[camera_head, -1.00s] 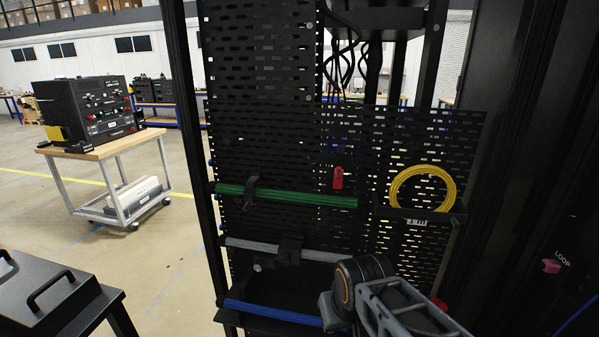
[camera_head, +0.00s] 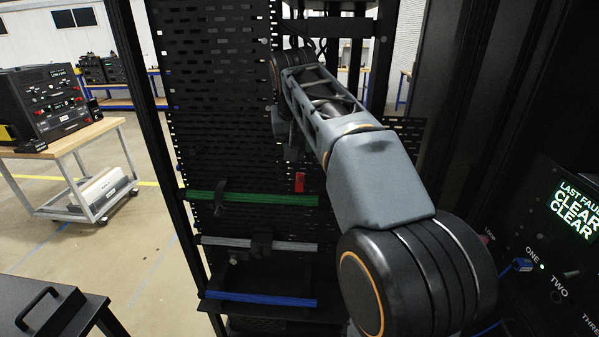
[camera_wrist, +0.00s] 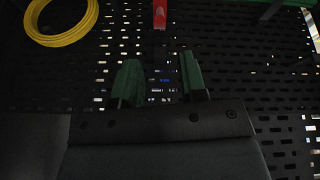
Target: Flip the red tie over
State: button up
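The red tie (camera_head: 300,182) is a small red piece on the black perforated panel (camera_head: 225,130), just above the right end of the green cable bundle (camera_head: 250,199). In the wrist view the red tie (camera_wrist: 160,14) is at the top edge, partly cut off, ahead of the gap between my fingers. My gripper (camera_wrist: 161,76) is open, with two green-tipped fingers apart and nothing between them. Whether the fingers touch the panel cannot be told. In the head view my gripper end is dark and hard to make out above the tie.
A grey bundle (camera_head: 225,243) and a blue bundle (camera_head: 260,299) run below the green one. A yellow cable coil (camera_wrist: 62,22) shows in the wrist view; my arm hides it in the head view. A dark console (camera_head: 560,250) stands at the right. A cart (camera_head: 75,160) stands left.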

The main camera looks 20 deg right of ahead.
aim_at(299, 176)
jog(key=p+x, duration=0.1)
jog(key=x, duration=1.1)
grip_shut()
dwell(0.3)
